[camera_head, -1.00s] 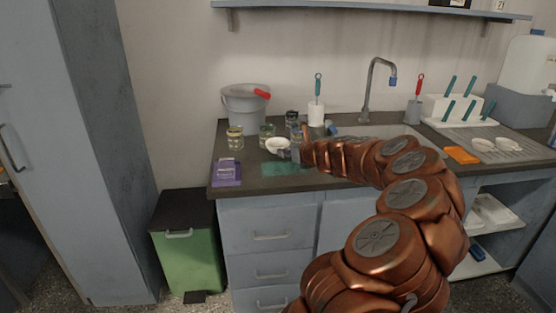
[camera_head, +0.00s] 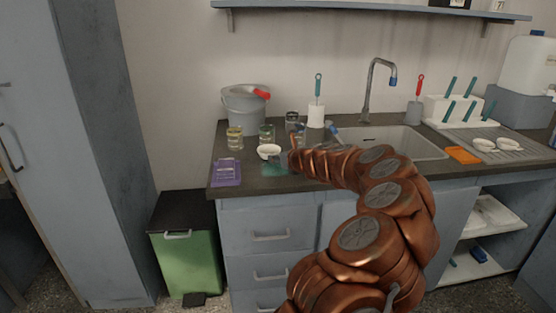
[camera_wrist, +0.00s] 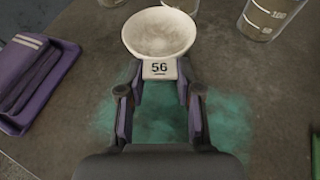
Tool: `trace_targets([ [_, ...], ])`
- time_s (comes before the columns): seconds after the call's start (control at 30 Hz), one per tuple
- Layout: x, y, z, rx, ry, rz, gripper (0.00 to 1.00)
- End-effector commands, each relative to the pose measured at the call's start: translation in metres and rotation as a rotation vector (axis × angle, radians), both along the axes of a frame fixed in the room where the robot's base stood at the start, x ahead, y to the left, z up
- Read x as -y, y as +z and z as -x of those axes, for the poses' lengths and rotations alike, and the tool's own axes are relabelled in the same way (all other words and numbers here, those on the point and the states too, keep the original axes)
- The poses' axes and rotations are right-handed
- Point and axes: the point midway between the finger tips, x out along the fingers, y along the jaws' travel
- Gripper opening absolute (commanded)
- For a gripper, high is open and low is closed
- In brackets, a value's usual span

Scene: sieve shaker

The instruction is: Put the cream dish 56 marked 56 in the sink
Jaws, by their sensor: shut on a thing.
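The cream dish 56 (camera_wrist: 160,32) is a round shallow bowl with a square tab marked 56, upright at the top middle of the wrist view. My gripper (camera_wrist: 159,95) is shut on the dish's tab, its two fingers on either side of it. In the head view the dish (camera_head: 269,151) is at the counter's left part, with my gripper (camera_head: 284,158) at its right side. The exact gap between dish and counter is hard to tell. The sink (camera_head: 385,137) is to the right, partly hidden behind my arm.
A purple packet (camera_head: 226,173) lies at the counter's left edge. Glass jars (camera_head: 235,139) stand beyond the dish, near a grey bucket (camera_head: 243,106). A tap (camera_head: 370,90) rises behind the sink. Other pale dishes (camera_head: 484,145) sit on the right drainer, beside an orange sponge (camera_head: 462,155).

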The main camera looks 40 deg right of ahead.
Motion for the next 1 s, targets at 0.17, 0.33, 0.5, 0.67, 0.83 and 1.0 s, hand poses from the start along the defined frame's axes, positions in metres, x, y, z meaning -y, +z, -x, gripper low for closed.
trace_targets([
  [0.17,0.0,-0.003,0.0,0.0,0.001,-0.001,0.0],
  [0.33,0.0,-0.003,0.0,0.0,0.001,0.0,0.5],
  [0.5,0.0,-0.003,0.0,0.0,0.001,0.0,0.6],
  [0.67,0.0,-0.003,0.0,0.0,0.001,0.0,0.6],
  [0.83,0.0,0.001,0.001,0.0,0.0,0.0,0.6],
  [1.0,-0.004,0.007,0.014,0.001,0.0,-0.002,0.6],
])
